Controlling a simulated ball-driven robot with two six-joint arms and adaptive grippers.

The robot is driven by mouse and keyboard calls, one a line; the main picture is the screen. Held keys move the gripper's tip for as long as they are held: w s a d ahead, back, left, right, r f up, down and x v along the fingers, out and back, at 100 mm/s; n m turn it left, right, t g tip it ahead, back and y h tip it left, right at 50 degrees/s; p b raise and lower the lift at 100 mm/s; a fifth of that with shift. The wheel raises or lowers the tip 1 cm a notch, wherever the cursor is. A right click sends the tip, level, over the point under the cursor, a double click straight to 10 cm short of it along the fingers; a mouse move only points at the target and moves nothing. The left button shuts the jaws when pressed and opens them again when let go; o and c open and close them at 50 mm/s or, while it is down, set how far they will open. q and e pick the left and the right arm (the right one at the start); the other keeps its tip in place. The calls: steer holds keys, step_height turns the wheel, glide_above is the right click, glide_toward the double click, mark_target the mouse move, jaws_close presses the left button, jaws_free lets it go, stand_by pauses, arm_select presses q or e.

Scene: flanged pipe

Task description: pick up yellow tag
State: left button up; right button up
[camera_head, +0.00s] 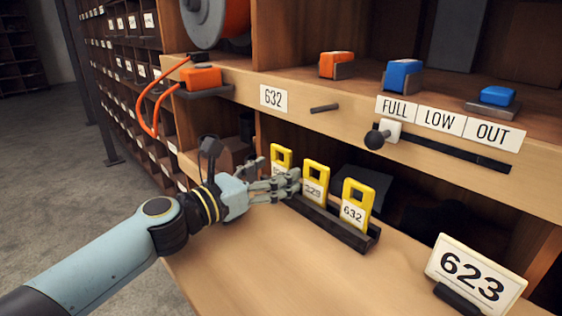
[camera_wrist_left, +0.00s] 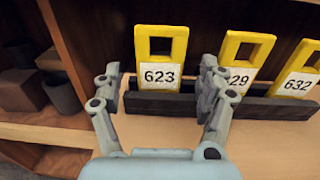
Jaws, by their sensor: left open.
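Three yellow tags stand upright in a dark slotted rack (camera_head: 325,226) on the wooden shelf. The leftmost tag (camera_head: 281,154) is partly hidden by my gripper in the head view; in the left wrist view this tag (camera_wrist_left: 160,55) reads 623. The middle tag (camera_head: 316,181) reads 329 in the head view, and its first digit is covered in the wrist view. The right tag (camera_head: 356,203) reads 632. My left gripper (camera_head: 292,181) is open and empty. In the wrist view its fingers (camera_wrist_left: 160,88) stand on either side of the 623 tag, the right finger between it and the middle tag.
A white sign reading 623 (camera_head: 468,275) stands at the front right. A slider with a black knob (camera_head: 376,138) sticks out below the FULL, LOW and OUT labels. The shelf above holds orange and blue clips. The board in front of the rack is clear.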

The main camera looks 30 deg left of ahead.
arm_select(q)
steer(key=shift+x, duration=1.05)
steer(key=c, duration=1.1)
steer(key=shift+o, duration=0.2)
step_height(320, 180, up, 10)
steer(key=p, duration=0.8)
